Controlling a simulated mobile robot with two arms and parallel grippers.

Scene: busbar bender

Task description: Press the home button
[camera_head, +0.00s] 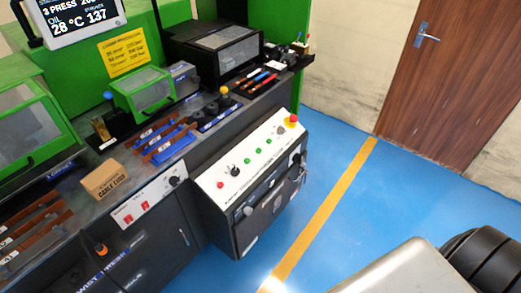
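A white sloped control panel (251,158) sits on a dark cabinet (262,208) near the middle of the view. It carries a red button (220,185) at its left end, a black knob (234,170), several green buttons (258,151) in a row, a grey knob (281,130), and a red mushroom button (292,121) on a yellow base at its right end. The labels are too small to read, so I cannot tell which one is the home button. Neither of my grippers shows in this view.
A small white panel (148,205) with red switches sits left of the cabinet. A cardboard box (104,180) lies on the bench near green machines (143,93). Blue floor with a yellow stripe (325,214) lies clear before a brown door (454,70).

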